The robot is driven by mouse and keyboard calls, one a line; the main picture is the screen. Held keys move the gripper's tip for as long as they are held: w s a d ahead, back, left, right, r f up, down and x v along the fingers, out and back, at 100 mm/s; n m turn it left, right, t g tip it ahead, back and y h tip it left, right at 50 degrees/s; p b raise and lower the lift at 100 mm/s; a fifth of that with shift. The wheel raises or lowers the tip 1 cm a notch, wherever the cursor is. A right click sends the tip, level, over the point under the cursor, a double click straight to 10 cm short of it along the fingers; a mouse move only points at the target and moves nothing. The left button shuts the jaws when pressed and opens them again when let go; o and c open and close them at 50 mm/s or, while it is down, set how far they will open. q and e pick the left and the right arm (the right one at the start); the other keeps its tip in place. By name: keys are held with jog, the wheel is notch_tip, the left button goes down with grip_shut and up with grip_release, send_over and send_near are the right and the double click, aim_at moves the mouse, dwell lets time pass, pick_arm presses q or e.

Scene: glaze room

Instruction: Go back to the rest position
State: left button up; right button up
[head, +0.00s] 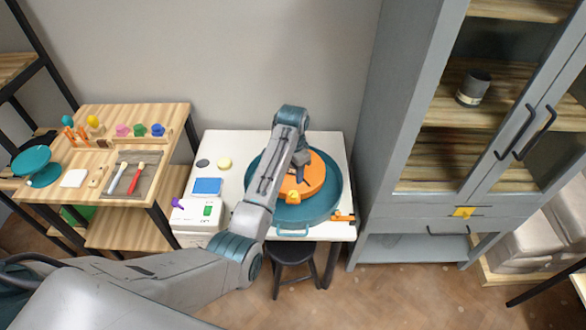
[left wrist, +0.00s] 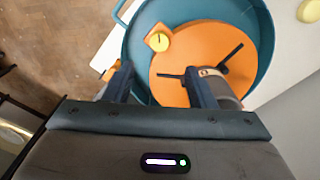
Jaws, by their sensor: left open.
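My left gripper (head: 299,172) is over the orange disc (head: 317,178), which sits inside a round teal basin (head: 330,203) on the white table. In the left wrist view the gripper (left wrist: 158,76) has its two fingers apart over the orange disc (left wrist: 190,45). A grey piece with a tan band (left wrist: 222,82) shows beside the right finger, partly hidden by it; I cannot tell if they touch. Thin dark bars lie near it. An orange block with a round yellow top (left wrist: 158,42) is near the disc's edge. My right gripper is not in view.
A grey cabinet (head: 400,150) with a dark cup (head: 473,89) stands right of the table. A wooden bench (head: 150,115) with tools and coloured pots is on the left. A blue pad (head: 207,186) lies left of the basin. A dark stool (head: 291,252) is in front.

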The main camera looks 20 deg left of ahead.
pick_arm(q)
jog(key=shift+f, duration=0.1)
jog(key=s+a+f+n+t, duration=0.1)
jog(key=s+a+f+n, duration=0.15)
jog(key=s, duration=0.75)
jog(key=s+a+f+n+t, duration=0.1)
jog(key=s+a+f, duration=0.3)
jog(key=s, duration=0.6)
jog(key=s+a+r+n+t, duration=0.1)
jog(key=s+r, duration=0.2)
jog(key=s, duration=0.3)
jog(key=s+r+n+y, duration=0.1)
jog(key=s+r, duration=0.1)
jog(key=s, duration=0.5)
jog(key=s+a+r+n+t, duration=0.1)
jog(key=s+r, duration=0.2)
jog(key=s, duration=0.3)
notch_tip(320, 180, down, 39)
jog(key=s+a+g+b, duration=0.1)
jog(key=a+g+b, duration=0.15)
jog(key=b, duration=0.45)
jog(key=s+a+f+b, duration=0.1)
jog(key=s+f+b, duration=0.3)
jog(key=s+f, duration=1.4)
notch_tip(320, 180, down, 4)
jog(key=shift+f+b, duration=0.15)
jog(key=shift+b, duration=0.15)
